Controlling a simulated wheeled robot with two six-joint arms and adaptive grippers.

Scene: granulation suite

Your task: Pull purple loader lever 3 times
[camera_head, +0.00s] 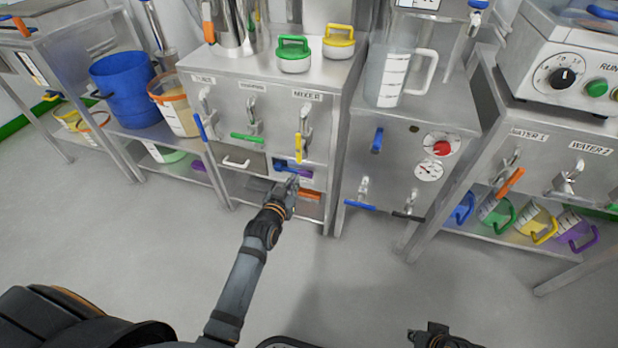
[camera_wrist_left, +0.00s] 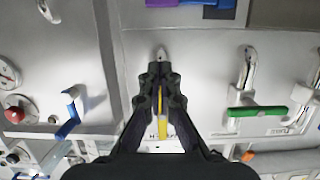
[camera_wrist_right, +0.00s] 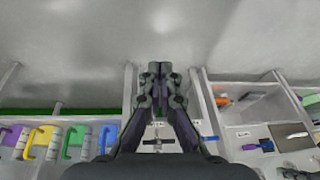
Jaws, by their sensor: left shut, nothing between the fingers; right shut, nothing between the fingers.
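A small purple-and-blue handle (camera_head: 287,168) sits on the panel below the MIXER label; purple and blue parts (camera_wrist_left: 165,3) show at the top edge of the left wrist view. I cannot read a loader label. My left gripper (camera_head: 291,184) is shut and empty, just below and in front of the purple-and-blue handle; contact cannot be told. It also shows in the left wrist view (camera_wrist_left: 160,72). My right gripper (camera_wrist_right: 159,70) is shut and empty, low over the floor in the head view.
Close by are a yellow lever (camera_head: 298,146), a green lever (camera_head: 247,138), a blue lever (camera_head: 201,127) and an orange handle (camera_head: 310,194). A cabinet with a gauge (camera_head: 428,171) stands to the right. Coloured jugs (camera_head: 497,212) sit on a low shelf. The front floor is clear.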

